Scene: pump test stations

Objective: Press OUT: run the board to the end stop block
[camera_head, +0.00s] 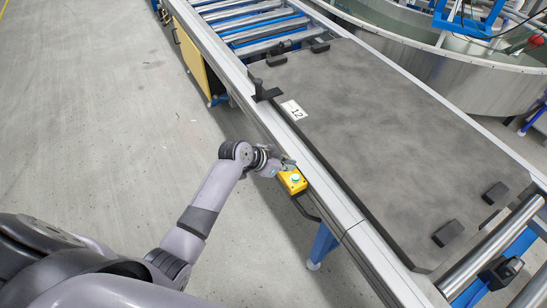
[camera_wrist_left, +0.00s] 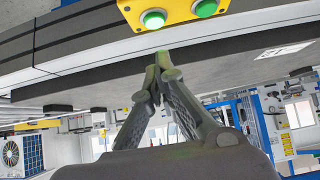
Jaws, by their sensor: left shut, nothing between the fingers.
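The board (camera_head: 380,130) is a large dark grey slab with a "12" label, lying flat on the roller conveyor. A yellow button box (camera_head: 292,181) is fixed at the conveyor's near side; a green button shows on it. In the left wrist view the box (camera_wrist_left: 178,14) shows two round green buttons at the top edge. My left gripper (camera_wrist_left: 160,62) is shut and empty, its fingertips below the box in that view, apart from the buttons. In the head view it is beside the box, partly hidden by the wrist. I cannot tell which part is the end stop block.
A black bracket (camera_head: 264,91) stands on the near rail at the board's edge. Small black blocks (camera_head: 448,232) sit near the board's corners. Bare rollers (camera_head: 250,22) lie beyond the board's far end. A round metal tank (camera_head: 450,70) stands behind. The floor at left is clear.

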